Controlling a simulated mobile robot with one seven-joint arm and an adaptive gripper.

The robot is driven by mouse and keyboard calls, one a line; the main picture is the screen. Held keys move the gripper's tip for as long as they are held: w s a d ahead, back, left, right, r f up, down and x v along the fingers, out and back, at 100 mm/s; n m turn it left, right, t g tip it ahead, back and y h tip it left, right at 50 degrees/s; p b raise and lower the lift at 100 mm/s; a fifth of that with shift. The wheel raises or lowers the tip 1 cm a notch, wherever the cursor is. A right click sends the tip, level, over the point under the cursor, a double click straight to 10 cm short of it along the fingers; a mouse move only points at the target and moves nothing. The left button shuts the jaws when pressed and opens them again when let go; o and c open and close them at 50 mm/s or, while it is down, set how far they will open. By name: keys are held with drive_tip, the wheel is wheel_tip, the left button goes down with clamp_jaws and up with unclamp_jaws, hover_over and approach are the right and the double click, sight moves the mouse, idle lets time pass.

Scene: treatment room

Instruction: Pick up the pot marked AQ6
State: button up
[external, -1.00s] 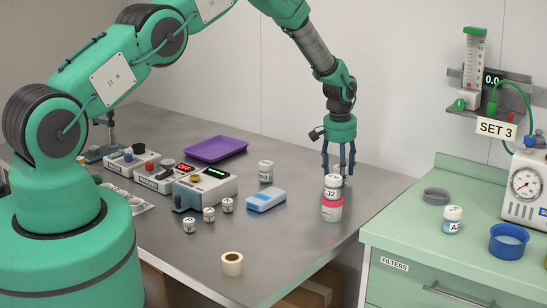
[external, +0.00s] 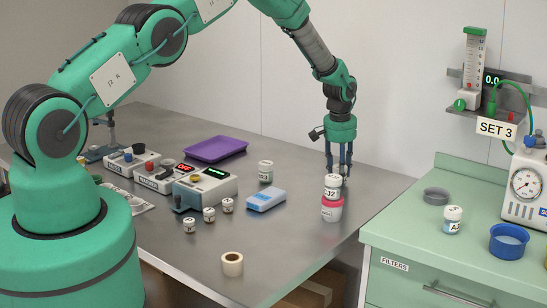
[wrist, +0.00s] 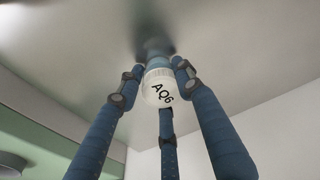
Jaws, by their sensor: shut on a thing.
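The pot marked AQ6 (wrist: 159,88) shows its round white lid, black lettering and a bluish body in the wrist view. My gripper's three blue fingers (wrist: 158,74) are shut around it. In the external view my gripper (external: 339,177) points straight down at the right part of the metal table, behind a stack of pots. That stack hides the fingertips in part and most or all of the AQ6 pot. I cannot tell there whether the pot is clear of the table.
The stack in front has a white-lidded pot marked J2 (external: 332,188) over a pink-lidded pot (external: 332,209). A blue-and-white box (external: 266,199), a white pot (external: 265,171) and a purple tray (external: 216,149) are left. The green cabinet (external: 400,235) stands right.

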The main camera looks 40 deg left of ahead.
drive_tip(key=shift+r, duration=0.2)
drive_tip(key=shift+r, duration=1.35)
drive_tip(key=shift+s+r, duration=0.2)
drive_tip(key=shift+r, duration=0.05)
drive_tip(key=s, duration=0.5)
drive_tip(key=s+r, duration=0.1)
drive_tip(key=s, duration=0.4)
drive_tip(key=s+a, duration=0.1)
drive_tip(key=s, duration=0.4)
drive_tip(key=shift+s+r, duration=0.2)
drive_tip(key=shift+s, duration=0.05)
